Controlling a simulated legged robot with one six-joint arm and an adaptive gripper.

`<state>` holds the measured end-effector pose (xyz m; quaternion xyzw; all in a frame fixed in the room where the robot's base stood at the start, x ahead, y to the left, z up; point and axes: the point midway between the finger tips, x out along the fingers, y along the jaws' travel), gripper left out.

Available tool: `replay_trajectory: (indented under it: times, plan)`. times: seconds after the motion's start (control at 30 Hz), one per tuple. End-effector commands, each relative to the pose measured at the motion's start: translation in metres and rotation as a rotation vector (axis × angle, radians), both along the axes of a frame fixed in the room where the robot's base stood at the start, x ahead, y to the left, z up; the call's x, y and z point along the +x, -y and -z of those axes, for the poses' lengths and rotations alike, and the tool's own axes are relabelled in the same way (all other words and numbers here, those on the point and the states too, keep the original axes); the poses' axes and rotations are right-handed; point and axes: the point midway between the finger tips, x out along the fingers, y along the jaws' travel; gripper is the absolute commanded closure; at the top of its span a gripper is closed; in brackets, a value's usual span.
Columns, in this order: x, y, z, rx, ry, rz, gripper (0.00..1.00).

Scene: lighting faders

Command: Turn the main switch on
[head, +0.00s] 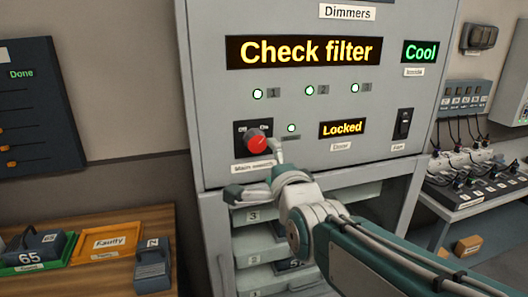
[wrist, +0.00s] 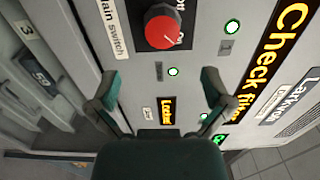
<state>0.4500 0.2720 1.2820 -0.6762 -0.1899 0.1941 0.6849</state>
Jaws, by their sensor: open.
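The main switch is a red round knob (head: 257,142) on a black plate at the lower left of the grey cabinet front, above its "Main switch" label. It also shows at the top of the wrist view (wrist: 163,27), with two position labels on its plate. My gripper (head: 254,171) is open and empty just below the knob in the head view. In the wrist view its two fingers (wrist: 163,85) are spread apart, with the knob beyond them and no visible contact.
The cabinet shows a "Check filter" display (head: 304,52), several green lamps, a "Locked" display (head: 343,128) and a black fan switch (head: 403,124). Open shelves with numbered units lie below. A wooden table (head: 110,285) with trays stands left; a cable bench (head: 470,200) stands right.

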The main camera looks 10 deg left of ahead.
Motion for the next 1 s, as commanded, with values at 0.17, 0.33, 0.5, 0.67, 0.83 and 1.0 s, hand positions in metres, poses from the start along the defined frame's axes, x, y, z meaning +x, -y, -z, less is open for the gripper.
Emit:
replay_trajectory:
  times: [0.17,0.33,0.5,0.67,0.83,1.0]
  plan:
    - [-0.017,0.01,0.0,0.0,0.0,0.0,0.0]
    - [-0.022,0.013,0.001,0.0,-0.001,0.0,0.0]
    - [-0.022,0.013,0.001,0.0,-0.001,0.0,0.0]
    - [-0.022,0.022,0.005,-0.044,-0.003,0.014,0.0]
    - [-0.029,0.077,0.034,-0.361,-0.036,0.07,0.0]
    - [-0.057,0.147,0.078,-0.773,-0.119,0.06,0.0]
